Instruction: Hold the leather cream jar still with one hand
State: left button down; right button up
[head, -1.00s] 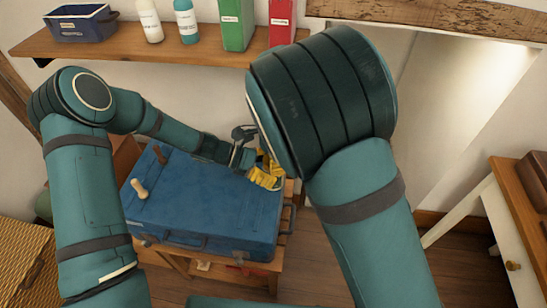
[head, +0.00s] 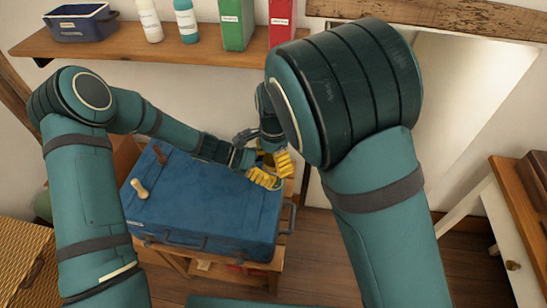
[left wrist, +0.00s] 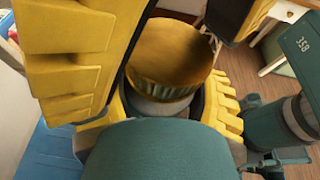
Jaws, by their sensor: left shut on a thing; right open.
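The leather cream jar (left wrist: 172,55) shows in the left wrist view as a ribbed brass-coloured lid over a paler body, its lower part hidden. My right gripper (head: 282,162) is open, close above and beside the left one. Large yellow pads stand on both sides of the lid in the left wrist view; I cannot tell whether they touch it.
The blue suitcase (head: 200,210) lies on a wooden stand and carries a small wooden-handled tool (head: 139,189). A wall shelf (head: 150,50) with bottles and boxes is behind. A white table (head: 500,210) stands at right, a wicker basket (head: 22,262) at left.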

jog(key=shift+r, duration=0.1)
jog(key=shift+o, duration=0.2)
notch_tip(320, 180, up, 4)
jog(key=shift+r, duration=0.15)
jog(key=shift+s+d+f+m+g, duration=0.2)
jog(key=shift+d+f+m+g, duration=0.1)
jog(key=shift+d+m, duration=0.2)
jog(key=shift+d+r+m, duration=0.1)
jog(key=shift+r+m, duration=0.05)
jog(key=shift+m, duration=0.15)
jog(key=shift+r+m, duration=0.5)
jog(key=shift+r, duration=0.2)
jog(key=shift+w+a+r+m, duration=0.1)
jog(key=shift+a+r+m, duration=0.15)
jog(key=shift+r, duration=0.3)
jog(key=shift+w+a+r+m, duration=0.15)
jog(key=shift+a+r, duration=0.2)
jog(key=shift+r, duration=0.2)
jog(key=shift+f, duration=3.9)
